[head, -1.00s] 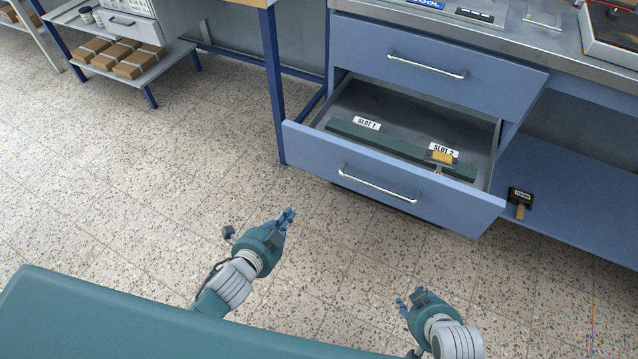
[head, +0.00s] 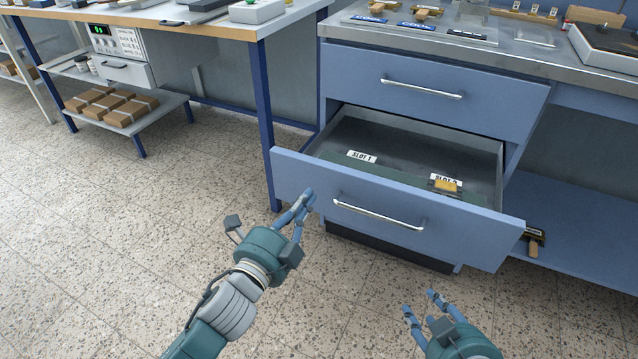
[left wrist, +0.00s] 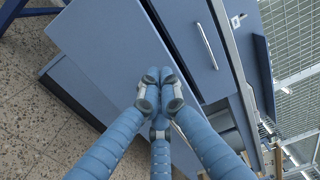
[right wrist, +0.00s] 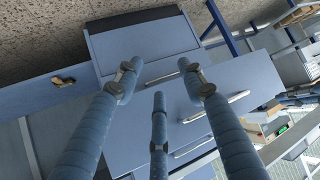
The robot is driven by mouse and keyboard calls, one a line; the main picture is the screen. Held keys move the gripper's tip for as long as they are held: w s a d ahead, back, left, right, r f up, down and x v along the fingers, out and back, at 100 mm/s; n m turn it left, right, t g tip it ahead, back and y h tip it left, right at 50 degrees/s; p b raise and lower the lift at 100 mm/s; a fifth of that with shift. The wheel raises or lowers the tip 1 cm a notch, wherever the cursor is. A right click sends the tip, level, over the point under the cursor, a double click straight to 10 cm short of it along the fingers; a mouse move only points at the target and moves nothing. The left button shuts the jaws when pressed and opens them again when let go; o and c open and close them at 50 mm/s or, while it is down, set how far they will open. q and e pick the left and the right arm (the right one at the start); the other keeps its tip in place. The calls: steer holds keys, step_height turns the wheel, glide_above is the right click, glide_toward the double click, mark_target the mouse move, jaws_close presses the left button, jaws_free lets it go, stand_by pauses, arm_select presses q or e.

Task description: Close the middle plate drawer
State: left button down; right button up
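The open blue drawer (head: 300,180) is pulled well out, below a shut upper drawer (head: 400,85). It has a silver bar handle (head: 378,215) and white labels inside reading SLOT 1 (head: 362,157) and SLOT 2. A yellow-topped piece (head: 446,185) lies by SLOT 2. My left gripper (head: 303,203) is in front of the drawer front's left part, left of the handle; I cannot tell whether it touches. Its fingertips (left wrist: 159,78) are together with nothing between them. My right gripper (head: 420,306) is open and empty, lower right, apart from the drawer; its fingers (right wrist: 158,80) are spread.
The counter top (head: 520,55) above the drawers holds trays and tools. A wooden-handled tool (head: 535,240) lies on the low shelf at right. A blue table leg (head: 263,120) stands left of the cabinet. The speckled floor (head: 120,240) is clear.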

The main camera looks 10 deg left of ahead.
mark_target(325, 173)
arm_select(q)
steer(key=b+x, duration=0.1)
steer(key=x, duration=0.5)
steer(key=shift+w, duration=0.1)
steer(key=shift+w+d, duration=0.15)
steer(key=shift+w, duration=0.2)
arm_select(e)
steer(key=w+a+r+t+y, duration=0.1)
steer(key=w+a+r+t, duration=0.1)
steer(key=w+r+t, duration=0.2)
steer(key=shift+w+r, duration=0.35)
steer(key=shift+r, duration=1.2)
steer(key=shift+a, duration=0.1)
